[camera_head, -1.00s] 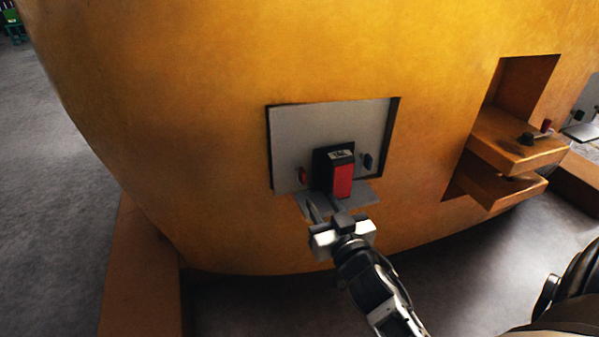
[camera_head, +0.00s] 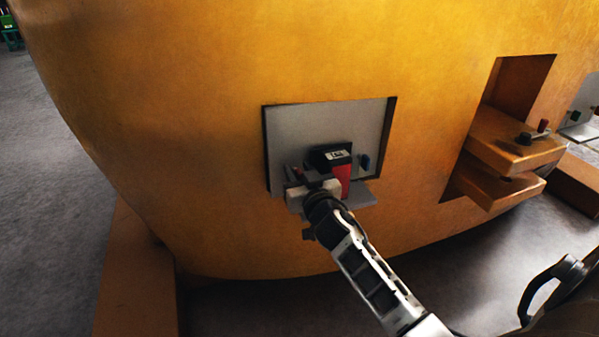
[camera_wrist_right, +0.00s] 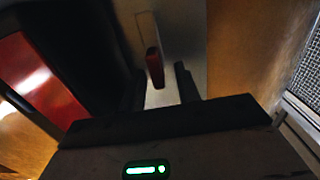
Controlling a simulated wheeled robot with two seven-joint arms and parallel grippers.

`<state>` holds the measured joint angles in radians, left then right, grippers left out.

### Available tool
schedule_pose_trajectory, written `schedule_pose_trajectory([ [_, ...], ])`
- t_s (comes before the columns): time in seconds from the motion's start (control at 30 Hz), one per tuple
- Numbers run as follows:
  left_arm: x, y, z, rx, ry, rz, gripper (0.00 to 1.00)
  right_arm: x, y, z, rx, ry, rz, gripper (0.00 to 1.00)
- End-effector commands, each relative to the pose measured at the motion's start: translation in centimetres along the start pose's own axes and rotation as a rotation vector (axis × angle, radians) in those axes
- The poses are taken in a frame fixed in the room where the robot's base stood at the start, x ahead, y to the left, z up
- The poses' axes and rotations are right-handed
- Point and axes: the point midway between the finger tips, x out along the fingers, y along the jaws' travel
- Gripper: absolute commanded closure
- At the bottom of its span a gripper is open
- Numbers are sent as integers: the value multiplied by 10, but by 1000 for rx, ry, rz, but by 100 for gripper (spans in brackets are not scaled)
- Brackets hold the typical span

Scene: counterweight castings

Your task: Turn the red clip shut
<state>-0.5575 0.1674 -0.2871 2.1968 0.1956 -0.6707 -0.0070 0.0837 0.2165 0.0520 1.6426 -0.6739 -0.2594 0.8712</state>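The red clip (camera_wrist_right: 154,68) shows in the right wrist view as a small upright tab on a pale plate. It stands just beyond and roughly between the two dark fingertips of my right gripper (camera_wrist_right: 162,88), which are apart. I cannot tell whether they touch it. In the head view my right gripper (camera_head: 306,173) is at the lower left of the grey recessed panel (camera_head: 320,125) and hides the red clip. My left gripper is not in view.
A black box with a red front (camera_head: 333,158) stands close to the right of my gripper on a grey ledge (camera_head: 358,195). Orange stepped blocks (camera_head: 515,150) jut out at the right of the curved orange casting (camera_head: 220,60).

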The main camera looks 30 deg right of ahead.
Motion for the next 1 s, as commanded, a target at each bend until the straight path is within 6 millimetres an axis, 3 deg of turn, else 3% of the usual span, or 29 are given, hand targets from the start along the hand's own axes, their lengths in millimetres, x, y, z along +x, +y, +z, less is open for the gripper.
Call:
schedule_pose_trajectory([
  [0.07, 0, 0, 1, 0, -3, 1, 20, 0, 0, 0, 0, 0, 0, 73],
  [0.17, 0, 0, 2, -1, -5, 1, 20, 0, 0, 0, 0, 0, 0, 100],
  [0.57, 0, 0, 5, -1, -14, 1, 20, 0, -1, 0, -41, 0, 0, 100],
  [1.0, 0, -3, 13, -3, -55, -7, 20, -1, -7, 0, -364, 1, -1, 100],
])
